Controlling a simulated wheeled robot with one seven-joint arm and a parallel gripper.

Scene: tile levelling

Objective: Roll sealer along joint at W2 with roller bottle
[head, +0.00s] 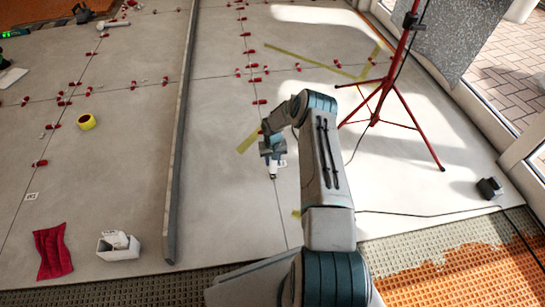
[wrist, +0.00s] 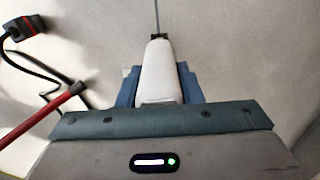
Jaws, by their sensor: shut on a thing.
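My gripper (head: 272,152) is shut on the white roller bottle (head: 279,162), low over the grey tile floor in the middle of the head view. In the wrist view the bottle (wrist: 159,70) sits between the blue-grey fingers and narrows away from the gripper. A thin dark joint (head: 282,222) runs under and past the bottle; the joint (wrist: 156,18) also lines up with the bottle's far end in the wrist view. I cannot tell whether the roller touches the floor. A small white tag (head: 31,197) lies at the left; its marking is not clearly legible.
A long grey straightedge (head: 178,150) lies left of my gripper. A red tripod (head: 375,118) stands at the right, with a black cable (head: 420,215) nearby. Red levelling clips (head: 254,80) dot the joints.

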